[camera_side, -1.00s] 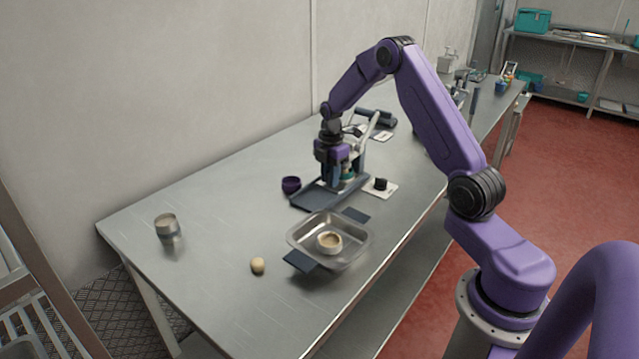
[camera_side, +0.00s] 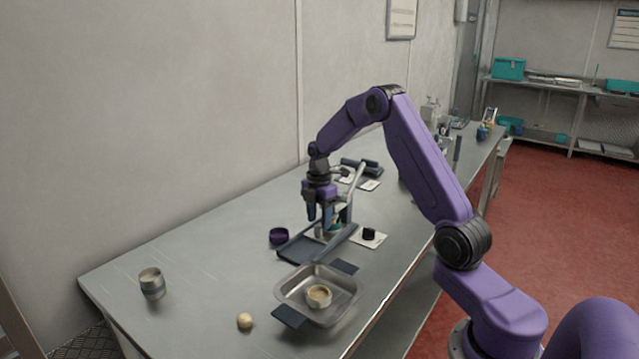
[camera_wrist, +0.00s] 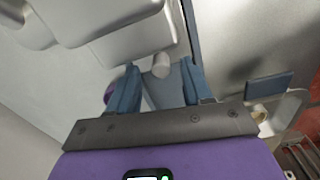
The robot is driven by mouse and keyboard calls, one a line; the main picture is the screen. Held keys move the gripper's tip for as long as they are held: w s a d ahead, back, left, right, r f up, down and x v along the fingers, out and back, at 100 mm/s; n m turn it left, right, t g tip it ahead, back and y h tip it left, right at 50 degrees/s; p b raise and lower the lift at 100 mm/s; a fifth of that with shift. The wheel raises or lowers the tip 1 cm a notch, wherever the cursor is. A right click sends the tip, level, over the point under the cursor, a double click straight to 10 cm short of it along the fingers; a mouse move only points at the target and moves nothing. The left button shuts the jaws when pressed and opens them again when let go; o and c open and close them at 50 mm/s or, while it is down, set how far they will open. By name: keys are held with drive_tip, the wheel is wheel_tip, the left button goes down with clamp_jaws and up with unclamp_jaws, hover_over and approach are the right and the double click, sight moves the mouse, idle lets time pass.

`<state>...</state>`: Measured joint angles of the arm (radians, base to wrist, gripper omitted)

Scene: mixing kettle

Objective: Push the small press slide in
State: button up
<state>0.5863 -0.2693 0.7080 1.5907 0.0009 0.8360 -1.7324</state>
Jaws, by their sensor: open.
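The small press stands on the steel table in the side view, with a pale lever (camera_side: 356,186) and a dark flat base (camera_side: 300,249) reaching toward the lower left. I cannot clearly tell its slide from the base. My gripper (camera_side: 322,218) is above the base, in front of the press body, fingers pointing down and apart from the base. In the wrist view its two blue fingers (camera_wrist: 160,92) are open, with nothing gripped. A short grey cylinder (camera_wrist: 162,66) shows just beyond the gap between them. My gripper hides part of the press.
A purple cup (camera_side: 279,236) stands left of the press. A black piece on a white card (camera_side: 369,236) is at its right. A steel tray (camera_side: 337,312) holding a small bowl (camera_side: 319,295) is in front. A metal cup (camera_side: 152,284) and a ball (camera_side: 245,321) stand left.

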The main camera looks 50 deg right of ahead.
wheel_tip(320, 180, up, 14)
idle(0.4)
drive_tip(key=shift+r, duration=0.1)
drive_tip(key=s+a+m, duration=0.1)
drive_tip(key=s+a, duration=0.5)
drive_tip(key=a, duration=0.5)
drive_tip(key=s+a+m, duration=0.1)
drive_tip(key=s+a, duration=0.5)
drive_tip(key=a, duration=0.6)
drive_tip(key=s+a+f, duration=0.1)
drive_tip(key=s+f, duration=0.1)
drive_tip(key=s, duration=0.9)
drive_tip(key=s+a+f+m, duration=0.1)
drive_tip(key=s+a, duration=0.1)
drive_tip(key=s, duration=1)
drive_tip(key=shift+s+f+m, duration=0.25)
drive_tip(key=shift+f+m, duration=0.05)
drive_tip(key=shift+f, duration=0.05)
